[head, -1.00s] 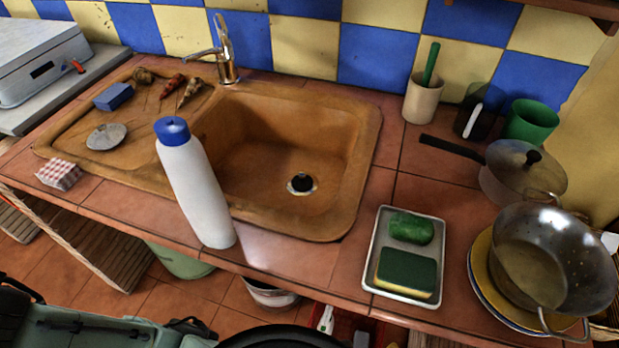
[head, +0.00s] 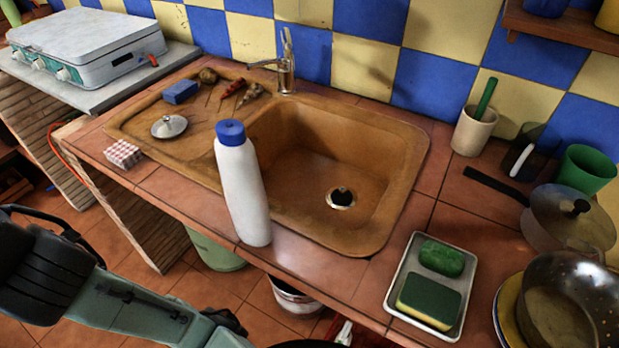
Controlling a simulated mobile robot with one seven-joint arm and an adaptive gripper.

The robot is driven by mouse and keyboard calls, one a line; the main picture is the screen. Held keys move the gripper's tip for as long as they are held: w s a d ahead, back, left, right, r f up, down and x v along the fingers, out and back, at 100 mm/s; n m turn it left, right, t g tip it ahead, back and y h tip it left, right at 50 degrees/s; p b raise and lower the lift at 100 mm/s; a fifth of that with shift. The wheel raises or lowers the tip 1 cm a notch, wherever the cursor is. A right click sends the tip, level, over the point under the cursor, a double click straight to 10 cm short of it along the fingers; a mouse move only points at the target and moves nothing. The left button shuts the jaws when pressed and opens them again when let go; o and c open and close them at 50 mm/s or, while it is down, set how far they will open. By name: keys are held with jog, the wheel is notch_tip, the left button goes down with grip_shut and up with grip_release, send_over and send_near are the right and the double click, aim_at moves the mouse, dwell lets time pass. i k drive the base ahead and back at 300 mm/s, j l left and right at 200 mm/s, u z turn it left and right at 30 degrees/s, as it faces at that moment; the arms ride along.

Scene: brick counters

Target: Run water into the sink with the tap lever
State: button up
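The chrome tap (head: 287,76) stands at the back edge of the brown sink (head: 395,205), against the tiled wall. Its thin lever (head: 287,40) points up from the top of the body. Its spout (head: 262,64) points left, over the area by the drainboard. No water stream shows at the spout. The basin looks empty, and its dark drain (head: 340,197) is visible. Part of my arm shows at the lower left, well below the counter front and far from the tap. I cannot make out my gripper's fingers in this view.
A white bottle with a blue cap (head: 245,195) stands upright at the sink's front edge. A sponge tray (head: 393,290), a cup (head: 473,132) and pans (head: 575,215) are on the right. A blue sponge (head: 180,92) and a metal lid (head: 169,126) lie on the drainboard.

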aim_at(280, 61)
jog(key=i+j+u, duration=0.1)
jog(key=u, duration=0.25)
jog(key=i+u, duration=0.25)
jog(key=u, duration=0.15)
